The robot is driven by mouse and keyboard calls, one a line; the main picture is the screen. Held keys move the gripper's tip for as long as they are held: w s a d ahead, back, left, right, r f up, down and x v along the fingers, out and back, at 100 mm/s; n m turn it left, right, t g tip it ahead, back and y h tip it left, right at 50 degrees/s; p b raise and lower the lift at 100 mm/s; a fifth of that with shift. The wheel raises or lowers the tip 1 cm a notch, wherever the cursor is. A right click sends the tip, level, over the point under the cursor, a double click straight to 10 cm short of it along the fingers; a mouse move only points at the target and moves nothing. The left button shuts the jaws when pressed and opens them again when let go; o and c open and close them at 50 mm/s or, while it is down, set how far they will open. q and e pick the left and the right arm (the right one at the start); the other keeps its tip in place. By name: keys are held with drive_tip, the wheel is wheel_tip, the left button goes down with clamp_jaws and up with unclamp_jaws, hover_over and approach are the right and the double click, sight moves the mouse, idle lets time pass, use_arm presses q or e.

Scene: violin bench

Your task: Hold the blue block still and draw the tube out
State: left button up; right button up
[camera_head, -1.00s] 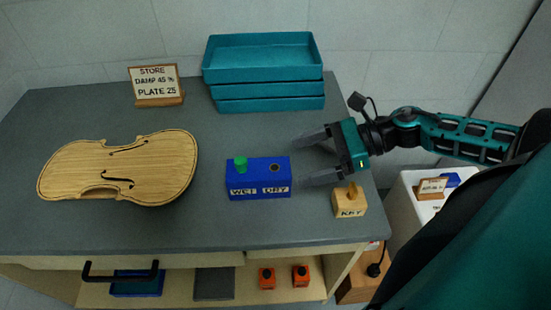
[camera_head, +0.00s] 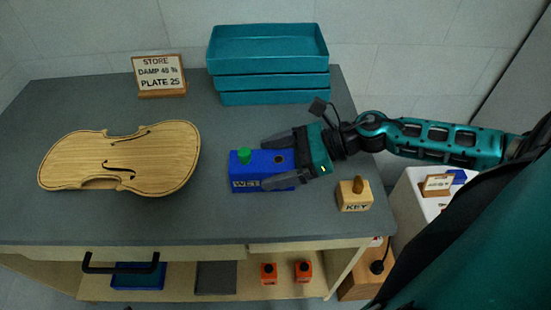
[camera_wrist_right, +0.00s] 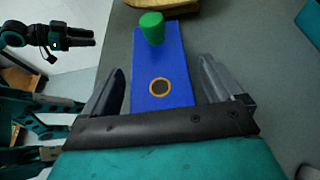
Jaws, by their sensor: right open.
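The blue block (camera_head: 260,171) lies on the bench, with the label WET showing and the other label covered by my gripper. The green-topped tube (camera_head: 243,156) stands in its left end; only its green top shows. It also shows in the right wrist view (camera_wrist_right: 152,28), beyond an empty ringed hole in the block (camera_wrist_right: 165,62). My right gripper (camera_head: 268,162) is open, its fingers on either side of the block's right part; I cannot tell whether they touch it. My left gripper (camera_wrist_right: 78,38) shows small at the upper left of the wrist view; its jaw state is unclear.
A violin plate (camera_head: 120,160) lies left. A sign (camera_head: 159,84) and stacked teal trays (camera_head: 268,62) stand at the back. A wooden block marked KEY (camera_head: 353,203) stands right of the blue block. A black handle (camera_head: 121,268) sticks out at the bench front.

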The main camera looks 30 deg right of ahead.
drive_tip(key=c, duration=1.2)
drive_tip(key=shift+o, duration=0.2)
idle(0.6)
